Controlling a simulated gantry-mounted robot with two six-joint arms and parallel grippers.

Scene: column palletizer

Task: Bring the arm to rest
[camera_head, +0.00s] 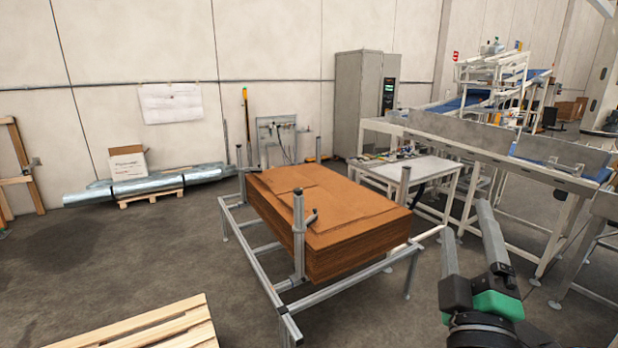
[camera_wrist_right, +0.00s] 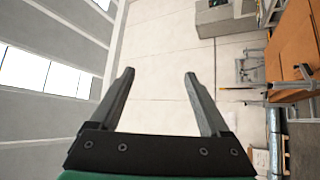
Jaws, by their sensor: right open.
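My right gripper (camera_head: 468,234) is at the lower right of the head view, its two fingers pointing up and spread apart. The right wrist view shows the same gripper (camera_wrist_right: 160,82) open, with nothing between its fingers. In that view the picture is turned on its side, and the fingers stand in front of the wall. In the head view the gripper is in front of the conveyor and to the right of the cardboard stack (camera_head: 325,212). My left gripper is not in either view.
The cardboard stack lies in a metal frame (camera_head: 349,287) with upright posts. A work table (camera_head: 423,171) and a conveyor (camera_head: 480,152) stand behind on the right. A wooden pallet (camera_head: 150,328) is at the lower left. Bare floor (camera_head: 120,255) lies left of the frame.

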